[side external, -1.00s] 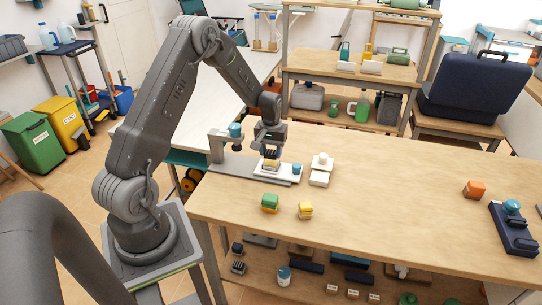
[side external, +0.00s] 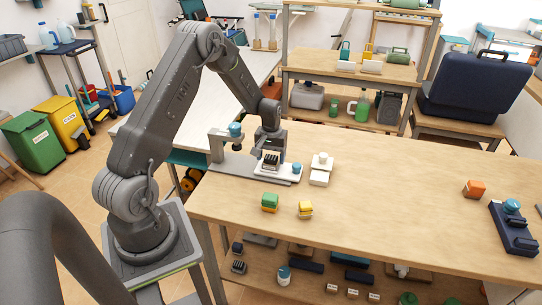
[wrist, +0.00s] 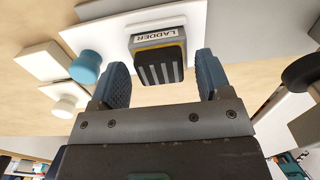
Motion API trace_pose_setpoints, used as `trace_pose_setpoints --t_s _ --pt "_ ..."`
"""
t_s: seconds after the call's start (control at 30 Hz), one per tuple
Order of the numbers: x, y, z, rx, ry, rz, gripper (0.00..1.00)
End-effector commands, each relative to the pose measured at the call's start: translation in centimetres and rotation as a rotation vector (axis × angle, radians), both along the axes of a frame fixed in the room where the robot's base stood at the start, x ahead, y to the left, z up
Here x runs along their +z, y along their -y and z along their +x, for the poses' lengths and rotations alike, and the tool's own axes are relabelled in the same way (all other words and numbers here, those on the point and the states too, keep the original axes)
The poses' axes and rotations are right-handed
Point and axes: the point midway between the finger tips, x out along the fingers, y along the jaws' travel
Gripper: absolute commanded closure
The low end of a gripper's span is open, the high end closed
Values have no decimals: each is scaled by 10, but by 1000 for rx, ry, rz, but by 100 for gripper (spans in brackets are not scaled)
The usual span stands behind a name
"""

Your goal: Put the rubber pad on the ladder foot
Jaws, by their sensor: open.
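The ladder foot is a grey block with a yellow band and a LADDER label (wrist: 160,38), on a white plate (wrist: 88,37). The black ribbed rubber pad (wrist: 161,67) shows against the foot in the wrist view. It also shows in the side view (side external: 270,160), small beneath the gripper. Whether it is fully seated is hard to tell. My gripper (wrist: 159,62) is open, with one blue-grey finger on each side of the pad and visible gaps between. In the side view my gripper (side external: 268,148) points down over the plate.
A blue knob (side external: 297,168) stands on the plate's right end. White blocks (side external: 319,178) sit just right. The bench middle is clear.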

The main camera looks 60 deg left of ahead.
Motion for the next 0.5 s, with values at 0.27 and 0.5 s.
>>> trace_pose_setpoints --t_s 0.27,0.5 --pt "27 0 1 0 4 2 29" --pt "78 0 1 0 4 3 29"
